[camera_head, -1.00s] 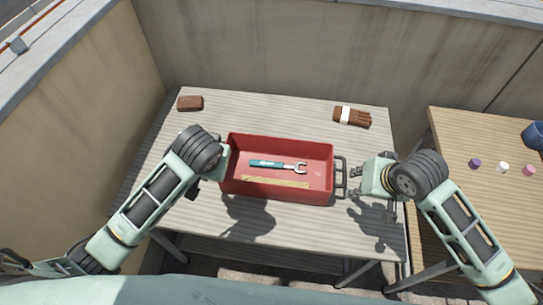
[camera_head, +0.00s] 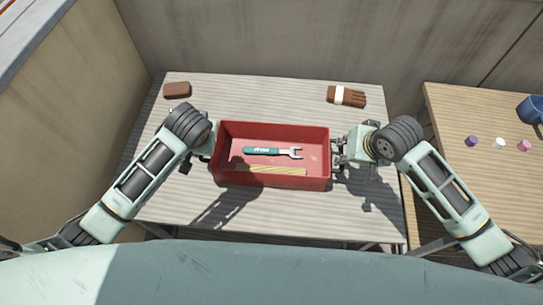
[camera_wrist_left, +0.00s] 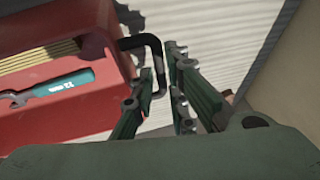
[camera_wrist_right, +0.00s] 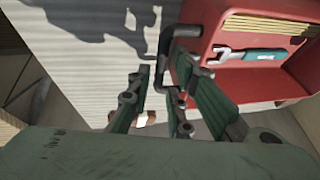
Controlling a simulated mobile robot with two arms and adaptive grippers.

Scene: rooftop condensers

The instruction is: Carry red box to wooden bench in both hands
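The red box (camera_head: 272,178) is an open tray on the grey slatted table, with a green-handled wrench (camera_head: 272,151) and a yellowish strip (camera_head: 270,169) inside. A dark bar handle stands out at each end. My left gripper (camera_head: 209,146) is at the left end; in the left wrist view its fingers (camera_wrist_left: 160,75) lie either side of the handle (camera_wrist_left: 153,45). My right gripper (camera_head: 337,156) is at the right end; in the right wrist view its fingers (camera_wrist_right: 162,78) straddle the handle (camera_wrist_right: 166,42). I cannot tell whether either grip is closed tight.
A wooden-topped bench (camera_head: 470,185) stands at the right, with a purple piece (camera_head: 472,141), a white piece (camera_head: 498,143), a pink piece (camera_head: 524,146) and a blue container (camera_head: 532,108). Concrete walls close the back and left.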

